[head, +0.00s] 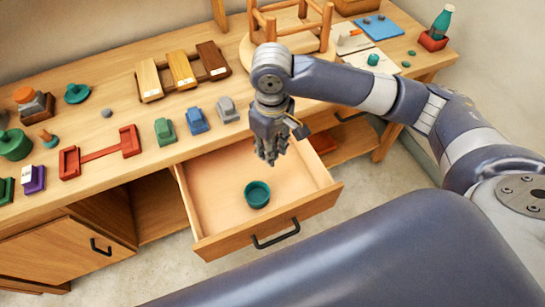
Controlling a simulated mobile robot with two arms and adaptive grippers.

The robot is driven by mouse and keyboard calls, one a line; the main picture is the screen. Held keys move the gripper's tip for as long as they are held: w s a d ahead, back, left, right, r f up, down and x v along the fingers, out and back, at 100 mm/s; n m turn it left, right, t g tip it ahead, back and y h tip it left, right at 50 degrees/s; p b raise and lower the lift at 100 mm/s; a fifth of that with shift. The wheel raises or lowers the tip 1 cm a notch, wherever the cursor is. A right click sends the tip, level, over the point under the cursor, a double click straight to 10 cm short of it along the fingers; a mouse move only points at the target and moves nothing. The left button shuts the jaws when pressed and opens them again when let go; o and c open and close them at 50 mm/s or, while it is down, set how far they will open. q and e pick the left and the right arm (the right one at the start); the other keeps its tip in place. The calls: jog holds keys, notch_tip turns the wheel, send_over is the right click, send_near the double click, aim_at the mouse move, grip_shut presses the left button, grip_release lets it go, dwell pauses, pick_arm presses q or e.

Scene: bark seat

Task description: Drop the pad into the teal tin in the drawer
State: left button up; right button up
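The teal tin (257,194) stands upright in the open wooden drawer (215,218), near its front, and I see no pad in it. My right gripper (271,157) points down over the back part of the drawer, above and behind the tin. Its fingers are close together and overlap in this view. I cannot tell whether they hold anything. I cannot single out the pad: small teal pieces (411,52) lie at the right end of the bench, and small dark pieces lie on a blue sheet (378,27). My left gripper is not in view.
An upturned wooden stool (325,30) stands on the bench behind my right arm. Grey, blue and green blocks (197,121), a red rack (70,162) and wooden planes (182,70) line the bench. Room around the tin inside the drawer is clear.

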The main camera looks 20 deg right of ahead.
jog(key=w+a+f+n, duration=0.25)
jog(key=f+n, duration=0.35)
jog(key=f, duration=0.4)
jog(key=n, duration=0.4)
send_over(262, 194)
notch_tip(262, 194, down, 7)
notch_tip(262, 194, down, 6)
jog(key=b, duration=0.5)
jog(key=shift+s+r+b, duration=0.1)
jog(key=shift+r+b, duration=0.1)
jog(key=shift+b, duration=0.2)
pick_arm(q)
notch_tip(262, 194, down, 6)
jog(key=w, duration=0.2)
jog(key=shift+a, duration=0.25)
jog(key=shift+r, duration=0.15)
pick_arm(e)
jog(key=o, duration=0.7)
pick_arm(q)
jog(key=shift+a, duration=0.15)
pick_arm(e)
jog(key=shift+o, duration=0.2)
